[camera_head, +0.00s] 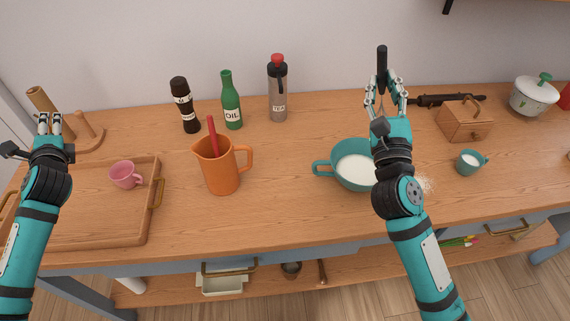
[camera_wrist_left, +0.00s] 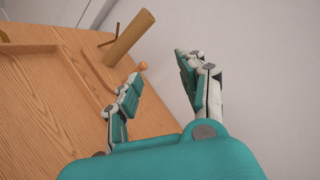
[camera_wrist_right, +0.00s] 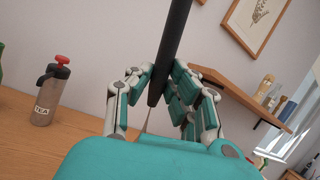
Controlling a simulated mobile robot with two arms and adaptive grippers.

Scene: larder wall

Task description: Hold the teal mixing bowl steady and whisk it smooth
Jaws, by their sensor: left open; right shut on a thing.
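The teal mixing bowl (camera_head: 335,176) stands upright on the counter right of centre, with a handle on its left and white contents inside. My right arm hides its right side. My right gripper (camera_head: 384,88) is shut on the black handle of the whisk (camera_head: 382,60), upright, which also shows in the right wrist view (camera_wrist_right: 172,50). The whisk's lower end is mostly hidden. My left gripper (camera_head: 50,122) is open and empty at the far left, well away from the bowl; its spread fingers show in the left wrist view (camera_wrist_left: 160,85).
A wooden tray (camera_head: 90,235) with a pink cup (camera_head: 125,175) lies at left. An orange jug (camera_head: 217,168) stands left of the bowl. A green oil bottle (camera_head: 231,100) and a tea flask (camera_head: 278,92) stand behind. A small teal cup (camera_head: 468,163) is at right. White specks lie beside the bowl.

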